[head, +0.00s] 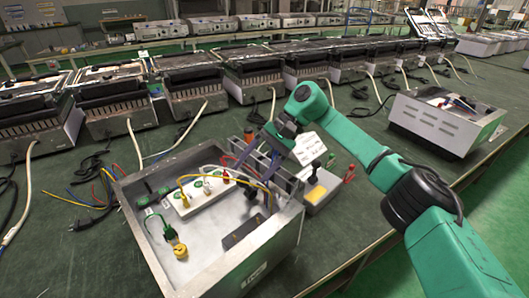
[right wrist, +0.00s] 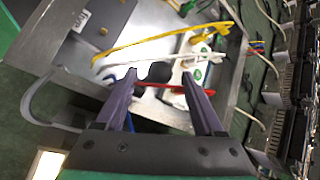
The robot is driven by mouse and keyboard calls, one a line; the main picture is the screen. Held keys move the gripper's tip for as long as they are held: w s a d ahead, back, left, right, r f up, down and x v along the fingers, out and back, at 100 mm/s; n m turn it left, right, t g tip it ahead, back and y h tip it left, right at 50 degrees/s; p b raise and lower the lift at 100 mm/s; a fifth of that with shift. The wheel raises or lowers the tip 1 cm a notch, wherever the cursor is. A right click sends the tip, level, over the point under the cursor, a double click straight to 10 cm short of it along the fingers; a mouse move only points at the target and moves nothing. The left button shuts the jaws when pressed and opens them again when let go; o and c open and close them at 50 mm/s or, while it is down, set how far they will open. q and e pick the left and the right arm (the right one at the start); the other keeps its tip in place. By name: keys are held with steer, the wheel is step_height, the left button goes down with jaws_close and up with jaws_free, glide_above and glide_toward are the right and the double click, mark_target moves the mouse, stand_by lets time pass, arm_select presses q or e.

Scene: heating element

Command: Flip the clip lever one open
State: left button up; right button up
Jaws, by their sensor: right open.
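An open metal box (head: 275,236) stands on the green bench in the head view. Inside it is a white terminal block (head: 205,197) with green round marks and coloured wires; part of this block (right wrist: 196,68) shows in the right wrist view. I cannot single out clip lever one. My right gripper (head: 255,172) is over the box's back right part, its purple fingers pointing down. In the right wrist view the gripper (right wrist: 160,88) is open, with a dark part (right wrist: 155,72) and a red wire between or beyond its fingers. Contact is unclear. My left gripper is out of view.
A small grey unit with a yellow patch (head: 316,194) stands right of the box, close to my right arm. A white vented box (head: 442,120) is at the right. A row of similar units (head: 190,82) lines the bench behind. Loose cables lie at the left.

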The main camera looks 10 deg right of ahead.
steer(key=p+v, duration=0.2)
steer(key=v, duration=1.1)
steer(key=shift+d+p, duration=0.25)
steer(key=shift+p, duration=0.05)
